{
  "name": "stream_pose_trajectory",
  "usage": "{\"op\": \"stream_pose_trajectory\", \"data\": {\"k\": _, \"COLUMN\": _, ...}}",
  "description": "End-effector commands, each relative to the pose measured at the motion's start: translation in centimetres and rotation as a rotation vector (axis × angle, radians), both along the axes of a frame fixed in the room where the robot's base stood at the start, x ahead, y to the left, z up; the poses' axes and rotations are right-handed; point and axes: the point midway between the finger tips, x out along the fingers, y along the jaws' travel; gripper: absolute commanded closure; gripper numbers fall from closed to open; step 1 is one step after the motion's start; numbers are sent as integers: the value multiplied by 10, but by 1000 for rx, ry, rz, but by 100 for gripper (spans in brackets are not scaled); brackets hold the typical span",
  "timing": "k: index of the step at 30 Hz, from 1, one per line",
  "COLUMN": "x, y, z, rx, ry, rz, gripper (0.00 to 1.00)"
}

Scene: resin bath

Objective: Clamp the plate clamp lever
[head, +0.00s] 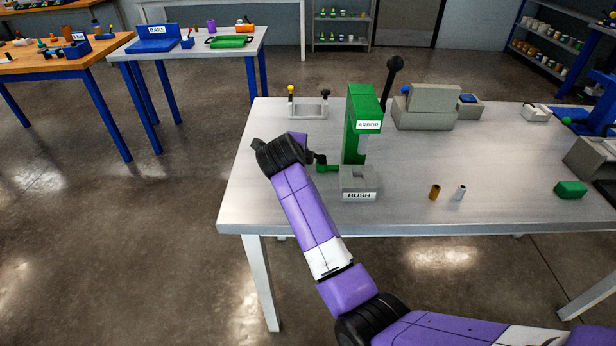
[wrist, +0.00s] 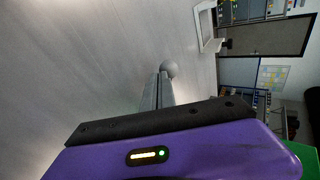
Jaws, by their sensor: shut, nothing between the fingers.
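The grey plate block (head: 360,184) labelled BUSH sits at the foot of the green arbor press (head: 358,125). A short dark-knobbed lever (head: 321,159) on a green foot stands just left of the press and looks like the plate clamp lever. My gripper (wrist: 160,84) points out over the table in the wrist view, its fingers together and holding nothing. A round light grey ball (wrist: 170,68) shows at or just past the fingertips; I cannot tell whether they touch it. In the head view my wrist hides the fingers.
A grey bracket (head: 309,110) with knobbed posts stands behind. The press's tall black-knobbed handle (head: 394,68) rises at its right. A brown bush (head: 434,191), a pale bush (head: 460,193) and a green block (head: 570,190) lie to the right. The table's (head: 410,205) front strip is clear.

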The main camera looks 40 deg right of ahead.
Motion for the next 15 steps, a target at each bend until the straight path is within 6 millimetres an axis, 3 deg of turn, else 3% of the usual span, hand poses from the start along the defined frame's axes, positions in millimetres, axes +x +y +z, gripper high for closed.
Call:
{"op": "stream_pose_trajectory", "data": {"k": 1, "x": 5, "y": 0, "z": -10, "rx": 1, "ry": -4, "rz": -40, "gripper": 100}}
{"op": "stream_pose_trajectory", "data": {"k": 10, "x": 13, "y": -14, "z": -8, "rx": 2, "ry": -2, "rz": -319, "gripper": 100}}
{"op": "stream_pose_trajectory", "data": {"k": 15, "x": 14, "y": -23, "z": -7, "rx": 2, "ry": -3, "rz": -331, "gripper": 100}}
